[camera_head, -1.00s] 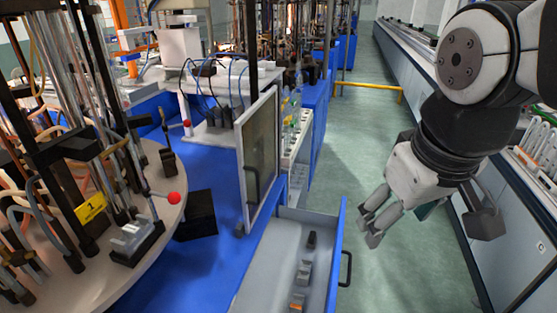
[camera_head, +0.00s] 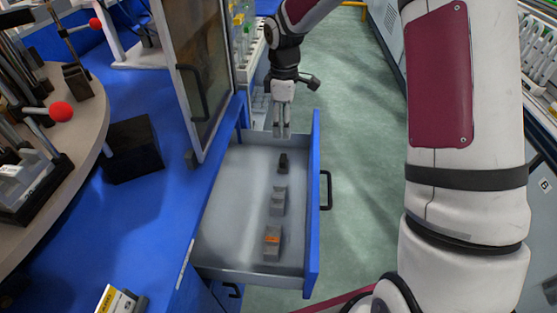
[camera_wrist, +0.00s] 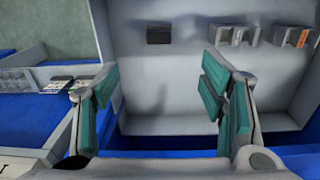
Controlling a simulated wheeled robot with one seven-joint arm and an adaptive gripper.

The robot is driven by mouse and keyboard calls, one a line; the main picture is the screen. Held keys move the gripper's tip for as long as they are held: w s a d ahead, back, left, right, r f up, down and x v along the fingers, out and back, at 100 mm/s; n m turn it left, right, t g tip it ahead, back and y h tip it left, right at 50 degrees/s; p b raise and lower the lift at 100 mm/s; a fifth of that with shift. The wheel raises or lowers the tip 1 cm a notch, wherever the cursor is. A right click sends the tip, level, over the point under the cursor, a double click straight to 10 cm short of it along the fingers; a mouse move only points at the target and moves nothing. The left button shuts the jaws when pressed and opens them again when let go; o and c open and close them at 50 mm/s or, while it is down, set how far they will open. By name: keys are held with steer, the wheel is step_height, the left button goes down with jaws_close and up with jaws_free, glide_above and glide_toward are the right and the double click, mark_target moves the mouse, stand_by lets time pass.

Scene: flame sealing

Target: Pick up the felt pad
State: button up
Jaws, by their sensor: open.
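A small dark block (camera_head: 283,162), probably the felt pad, lies on the floor of the open drawer (camera_head: 232,215), the farthest of three items in a row. It also shows in the wrist view as a dark block (camera_wrist: 158,35) near the top, left of the other items. My gripper (camera_head: 281,134) points down above the far end of the drawer, just beyond the dark block in the head view. In the wrist view my gripper (camera_wrist: 157,80) is open, with its teal-padded fingers wide apart and nothing between them. The block is apart from the fingers.
A grey block (camera_head: 278,200) and a grey block with an orange mark (camera_head: 272,242) lie nearer in the drawer. The drawer's left half is bare. A framed door (camera_head: 197,75) stands open at its left. A black box (camera_head: 133,150) sits on the blue surface.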

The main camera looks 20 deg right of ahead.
steer(key=b, duration=0.2)
glide_toward(281, 158)
steer(key=shift+n, duration=0.3)
steer(key=f, duration=0.5)
steer(key=shift+w+d+f, duration=0.15)
steer(key=shift+w+d, duration=0.1)
steer(key=shift+w, duration=0.05)
steer(key=shift+s+a+f+b, duration=0.1)
steer(key=shift+f+b, duration=0.7)
steer(key=shift+f, duration=2.1)
steer(key=shift+c, duration=0.2)
steer(key=c, duration=1.2)
